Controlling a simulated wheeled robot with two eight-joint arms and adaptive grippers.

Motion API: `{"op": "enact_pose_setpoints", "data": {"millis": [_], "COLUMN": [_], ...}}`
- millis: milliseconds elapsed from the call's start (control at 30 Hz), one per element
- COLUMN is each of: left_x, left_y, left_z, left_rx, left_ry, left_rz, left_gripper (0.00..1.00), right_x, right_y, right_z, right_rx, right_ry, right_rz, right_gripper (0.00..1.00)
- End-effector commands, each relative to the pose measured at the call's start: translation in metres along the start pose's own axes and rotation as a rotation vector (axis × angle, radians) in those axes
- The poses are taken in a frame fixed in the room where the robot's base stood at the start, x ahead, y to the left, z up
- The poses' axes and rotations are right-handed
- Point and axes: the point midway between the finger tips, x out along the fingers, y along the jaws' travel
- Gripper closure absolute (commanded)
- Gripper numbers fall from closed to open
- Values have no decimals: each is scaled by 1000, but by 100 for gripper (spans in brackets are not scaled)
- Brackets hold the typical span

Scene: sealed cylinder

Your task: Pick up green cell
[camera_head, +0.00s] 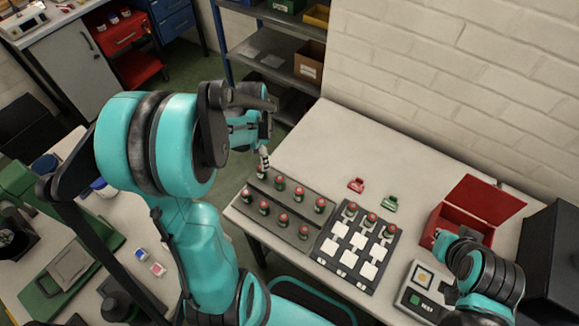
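Several small green cells with red tops stand upright in two rows on a dark tray (262,222) on the white table. One green cell (261,173) at the tray's far left corner is directly below my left gripper (264,160). The gripper points down, with its fingertips at or just above that cell's top. I cannot tell whether they touch it or how far apart the fingers are. My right gripper (442,240) is beside the red box at the right, its fingers too small and hidden to read.
A second rack (337,228) with white squares holds 3 cells along its far row. A red clip (356,185) and a green clip (390,203) lie behind it. An open red box (457,222) and a device with a green button (421,296) are at the right.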

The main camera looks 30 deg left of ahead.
Motion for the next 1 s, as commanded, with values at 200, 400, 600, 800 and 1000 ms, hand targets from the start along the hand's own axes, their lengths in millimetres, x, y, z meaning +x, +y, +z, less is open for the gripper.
{"op": "enact_pose_setpoints", "data": {"millis": [200, 400, 600, 800, 1000], "left_x": [22, 48, 77, 82, 81], "left_y": [-3, -3, -4, -4, -3], "left_z": [3, 6, 8, 8, 8], "left_rx": [14, 12, 12, 12, 12], "left_ry": [-7, -6, -6, -6, -6], "left_rz": [11, 10, 9, 9, 9], "left_gripper": [47, 47, 47, 47, 68], "right_x": [5, 14, 24, 24, 24], "right_y": [0, 0, 0, 0, 0], "right_z": [4, 10, 17, 17, 17], "right_rx": [0, 0, 0, 0, 0], "right_ry": [0, 0, 0, 0, 0], "right_rz": [0, 0, 0, 0, 0], "right_gripper": [100, 100, 100, 100, 100]}}
